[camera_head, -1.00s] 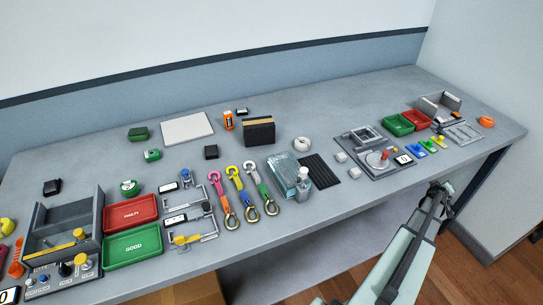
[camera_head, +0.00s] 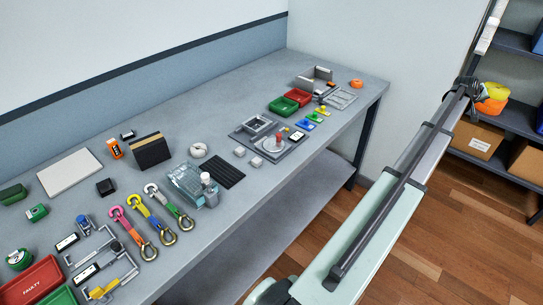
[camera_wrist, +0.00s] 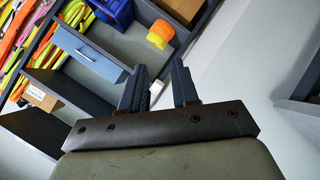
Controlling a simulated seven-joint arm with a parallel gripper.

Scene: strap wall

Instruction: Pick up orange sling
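Several hanging straps in yellow, green, orange and pink (camera_wrist: 40,35) show at the upper left of the wrist view; which one is the orange sling I cannot tell for sure. A roll coloured orange and yellow (camera_wrist: 158,36) lies on a shelf; it also shows in the head view (camera_head: 491,100). A pink-orange strap with metal fittings (camera_head: 127,228) lies on the bench. My gripper (camera_wrist: 159,66) is open and empty, its fingers apart with the shelving beyond them. In the head view my gripper (camera_head: 466,84) is small and dark, beside the roll in the picture.
Shelving (camera_head: 512,115) with cardboard boxes (camera_head: 478,141) stands at the right. The wrist view shows a blue drawer front (camera_wrist: 88,54) and a blue bin (camera_wrist: 112,12). The grey bench (camera_head: 275,85) holds trays, fixtures and small parts. Open wooden floor (camera_head: 415,235) lies between.

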